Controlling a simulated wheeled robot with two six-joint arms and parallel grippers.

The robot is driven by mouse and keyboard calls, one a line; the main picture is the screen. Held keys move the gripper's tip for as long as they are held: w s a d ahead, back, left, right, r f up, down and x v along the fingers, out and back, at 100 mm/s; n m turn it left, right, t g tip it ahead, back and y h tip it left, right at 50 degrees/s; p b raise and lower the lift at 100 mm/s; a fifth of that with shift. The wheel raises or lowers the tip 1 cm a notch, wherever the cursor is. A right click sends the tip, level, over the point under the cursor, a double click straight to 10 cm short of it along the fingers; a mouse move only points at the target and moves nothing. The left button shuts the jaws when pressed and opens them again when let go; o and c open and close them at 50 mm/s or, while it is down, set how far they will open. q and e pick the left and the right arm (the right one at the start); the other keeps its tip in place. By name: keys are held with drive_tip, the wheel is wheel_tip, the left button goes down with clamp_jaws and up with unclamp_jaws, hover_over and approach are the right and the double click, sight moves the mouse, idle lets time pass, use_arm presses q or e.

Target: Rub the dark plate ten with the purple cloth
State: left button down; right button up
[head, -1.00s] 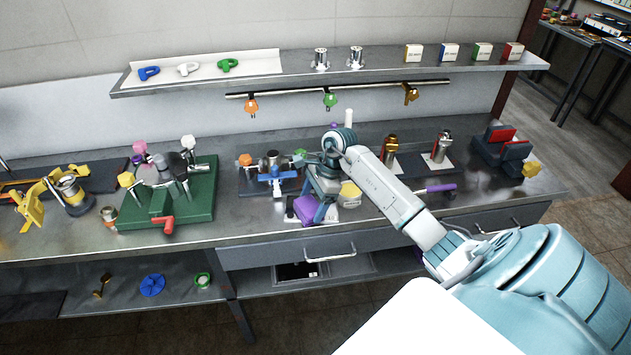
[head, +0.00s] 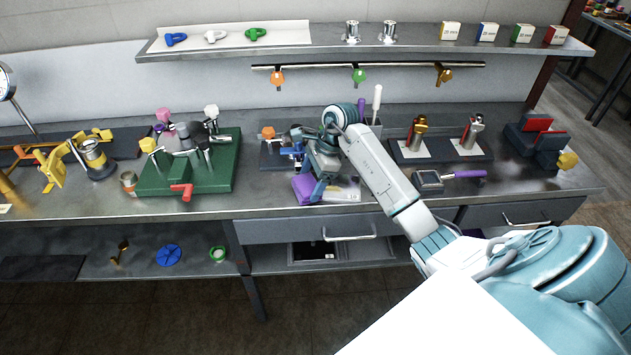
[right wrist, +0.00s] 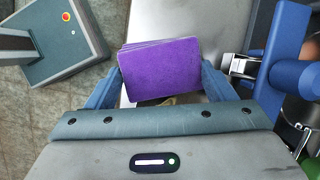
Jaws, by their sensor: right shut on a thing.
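My right gripper (head: 312,193) is low over the front of the bench, left of the purple-handled tool. In the right wrist view its jaws (right wrist: 165,88) are closed around the purple cloth (right wrist: 160,70), a flat folded pad. The cloth also shows in the head view (head: 303,189), near the bench's front edge. I cannot tell whether it touches anything below. I cannot pick out the dark plate ten; no number is readable, and the gripper and cloth hide the surface under them. My left gripper is not in view.
A blue clamp (right wrist: 297,75) stands close to the right gripper in the wrist view. A green block fixture (head: 215,180) is to the left. A purple-handled tool (head: 465,175) and a dark tray with metal dispensers (head: 400,158) are to the right. A drawer (head: 290,229) is below.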

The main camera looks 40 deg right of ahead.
drive_tip(key=shift+r+p, duration=0.85)
drive_tip(key=shift+r, duration=2.1)
wheel_tip(320, 180, up, 3)
drive_tip(key=shift+d, duration=0.15)
